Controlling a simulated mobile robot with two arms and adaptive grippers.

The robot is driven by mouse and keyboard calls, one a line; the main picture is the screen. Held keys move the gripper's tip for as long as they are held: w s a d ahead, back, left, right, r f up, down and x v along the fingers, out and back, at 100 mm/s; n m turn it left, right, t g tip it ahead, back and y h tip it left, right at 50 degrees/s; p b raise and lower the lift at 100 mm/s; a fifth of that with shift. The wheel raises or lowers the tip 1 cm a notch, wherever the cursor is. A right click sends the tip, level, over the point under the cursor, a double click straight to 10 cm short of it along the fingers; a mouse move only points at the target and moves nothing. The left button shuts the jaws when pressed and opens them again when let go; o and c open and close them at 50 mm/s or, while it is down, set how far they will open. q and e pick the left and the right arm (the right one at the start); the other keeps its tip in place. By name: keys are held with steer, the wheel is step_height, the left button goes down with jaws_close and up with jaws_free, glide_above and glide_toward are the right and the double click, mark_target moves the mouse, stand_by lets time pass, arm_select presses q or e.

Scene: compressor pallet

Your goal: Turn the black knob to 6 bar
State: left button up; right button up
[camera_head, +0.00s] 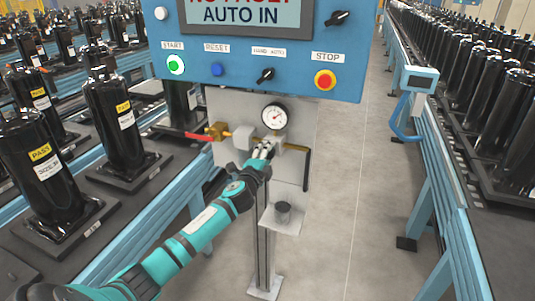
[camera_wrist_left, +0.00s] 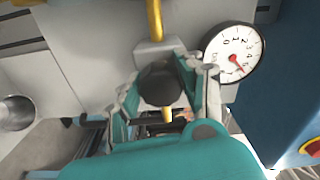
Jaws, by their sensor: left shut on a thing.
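The black knob (camera_wrist_left: 160,83) sits under a grey regulator block (camera_wrist_left: 158,50) in the left wrist view. My left gripper (camera_wrist_left: 165,100) is shut on the knob, with one finger at each side of it. In the head view my left gripper (camera_head: 262,150) reaches up to the grey block (camera_head: 245,138) below the blue panel, and hides the knob there. A round white gauge (camera_head: 274,116) with a red needle stands just above the gripper. It also shows in the left wrist view (camera_wrist_left: 235,52), but I cannot read its value surely. My right gripper is not in view.
A blue control panel (camera_head: 262,48) with buttons hangs above. A red-handled valve (camera_head: 198,136) and brass fitting (camera_head: 216,131) are left of the regulator. A small shelf (camera_head: 290,223) with a dark cylinder (camera_head: 283,207) stands below. Conveyors with black compressors (camera_head: 117,120) flank the clear floor.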

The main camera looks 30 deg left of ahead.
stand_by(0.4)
arm_select(q)
steer(key=o, duration=1.2)
steer(key=shift+s+d, duration=0.1)
steer(key=shift+s, duration=0.15)
steer(key=v, duration=1.1)
steer(key=shift+s, duration=0.25)
